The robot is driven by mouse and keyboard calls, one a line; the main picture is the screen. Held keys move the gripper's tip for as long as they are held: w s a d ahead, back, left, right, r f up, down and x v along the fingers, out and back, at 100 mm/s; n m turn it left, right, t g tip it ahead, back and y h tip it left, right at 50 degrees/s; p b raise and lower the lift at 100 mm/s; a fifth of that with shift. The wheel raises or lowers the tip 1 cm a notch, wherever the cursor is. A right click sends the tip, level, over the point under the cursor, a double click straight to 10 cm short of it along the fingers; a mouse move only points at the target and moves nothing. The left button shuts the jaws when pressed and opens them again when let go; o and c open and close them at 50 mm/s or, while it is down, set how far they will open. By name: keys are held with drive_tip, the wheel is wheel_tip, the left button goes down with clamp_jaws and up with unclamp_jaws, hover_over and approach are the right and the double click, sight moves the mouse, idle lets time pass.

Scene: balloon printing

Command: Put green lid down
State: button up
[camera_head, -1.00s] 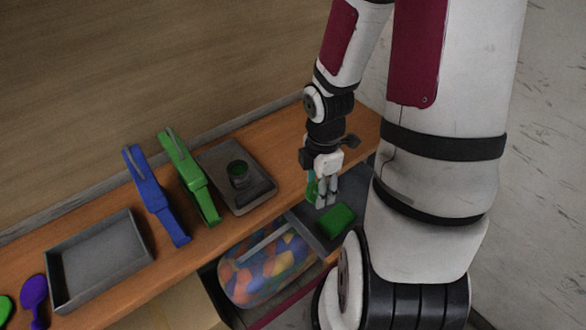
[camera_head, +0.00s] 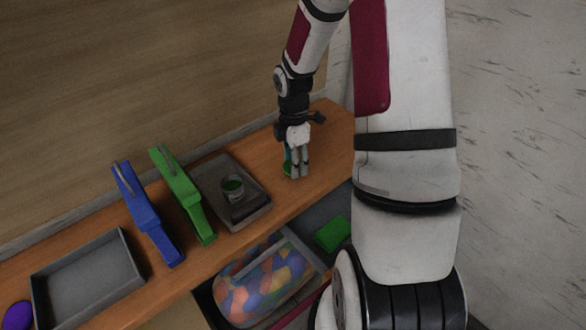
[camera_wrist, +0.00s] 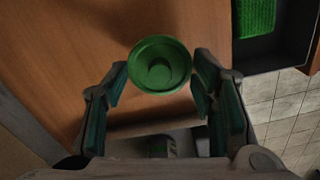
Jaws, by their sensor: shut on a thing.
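The green lid (camera_wrist: 160,65) is round, with a raised rim and a darker hollow in the middle. It sits between the fingertips of my gripper (camera_wrist: 158,78) in the wrist view. In the head view my gripper (camera_head: 297,172) points down over the right part of the wooden top (camera_head: 325,145), and a bit of the green lid (camera_head: 288,169) shows at its fingers. My gripper is shut on the lid. The lid is low over the wood; I cannot tell if it touches. A small open pot (camera_head: 233,187) with green inside stands left of my gripper.
The pot is on a dark tray (camera_head: 257,208). Green (camera_head: 183,196) and blue (camera_head: 150,218) tools and an empty grey tray (camera_head: 87,278) lie further left. Below the front edge are a green block (camera_head: 332,233) and a bag of colourful pieces (camera_head: 265,285). Wood around my gripper is clear.

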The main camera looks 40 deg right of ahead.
drive_tip(key=shift+f, duration=1.75)
drive_tip(key=shift+f, duration=0.1)
drive_tip(key=o, duration=0.7)
